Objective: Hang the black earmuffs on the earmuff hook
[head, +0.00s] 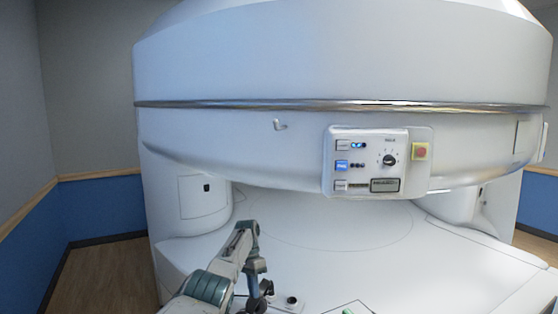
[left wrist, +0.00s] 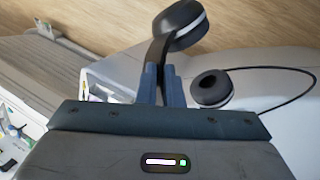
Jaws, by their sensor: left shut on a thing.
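The black earmuffs (left wrist: 182,22) have two padded cups with light bands. My left gripper (left wrist: 161,68) is shut on their dark headband in the left wrist view. One cup is beyond the fingertips and the other (left wrist: 211,88) is right of the fingers. In the head view my left gripper (head: 260,284) is low in the middle, with the earmuffs small and dark there, partly hidden. The earmuff hook (head: 280,125) is a small pale hook on the magnet's upper housing, empty, above and well apart from the gripper. My right gripper is not in view.
The white upper housing (head: 220,60) overhangs the lower white surface (head: 450,265). A control panel (head: 365,162) with a dial and a red button (head: 421,151) stands right of the hook. The housing around the hook is clear.

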